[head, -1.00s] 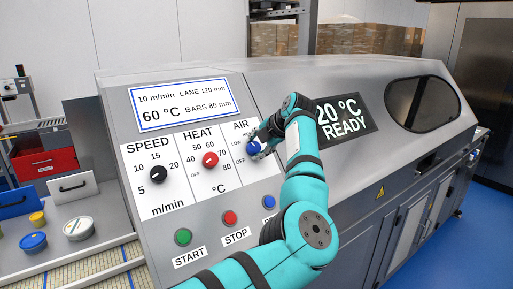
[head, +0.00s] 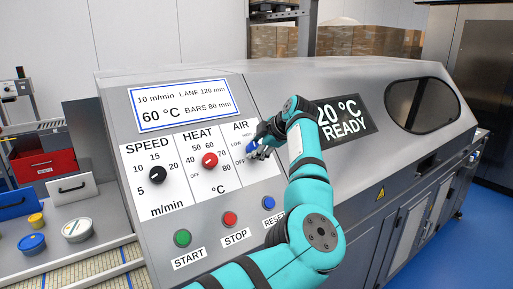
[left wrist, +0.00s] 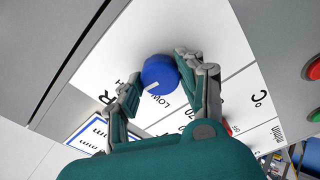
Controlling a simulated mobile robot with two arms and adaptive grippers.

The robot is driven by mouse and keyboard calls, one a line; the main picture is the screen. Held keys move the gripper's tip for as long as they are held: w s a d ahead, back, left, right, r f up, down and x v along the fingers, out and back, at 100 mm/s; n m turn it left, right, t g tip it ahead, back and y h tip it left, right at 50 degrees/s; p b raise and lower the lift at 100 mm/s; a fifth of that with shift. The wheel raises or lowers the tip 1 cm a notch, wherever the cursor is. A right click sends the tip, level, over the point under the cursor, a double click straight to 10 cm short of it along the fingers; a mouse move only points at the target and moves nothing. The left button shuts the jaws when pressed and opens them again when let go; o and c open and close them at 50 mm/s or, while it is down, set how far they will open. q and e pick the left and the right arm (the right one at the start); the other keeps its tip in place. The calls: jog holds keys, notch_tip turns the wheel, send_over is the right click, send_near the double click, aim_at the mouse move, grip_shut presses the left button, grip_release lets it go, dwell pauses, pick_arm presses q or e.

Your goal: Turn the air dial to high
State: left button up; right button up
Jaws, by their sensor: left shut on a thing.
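The blue air dial (head: 252,147) is on the white panel under the word AIR, partly hidden by my left gripper (head: 261,145). In the left wrist view the dial (left wrist: 160,74) sits between the fingers of my left gripper (left wrist: 157,82), which is shut on it. The right-hand finger in that view is against the dial's side. The dial's white mark points towards the print "LOW". The "HIGH" print is partly covered by a finger in the wrist view. My right gripper is not in view.
The red heat dial (head: 209,160) and black speed dial (head: 158,174) are to the left on the panel. Green start (head: 183,237), red stop (head: 230,219) and blue reset (head: 268,202) buttons are below. A dark display (head: 345,119) is right of my wrist.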

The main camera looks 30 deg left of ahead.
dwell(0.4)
pick_arm(q)
jog(key=o, duration=1.1)
jog(key=shift+w+f, duration=0.1)
jog(key=shift+o, duration=0.2)
jog(key=v, duration=1.2)
jog(key=shift+d, duration=0.1)
jog(key=shift+f, duration=0.1)
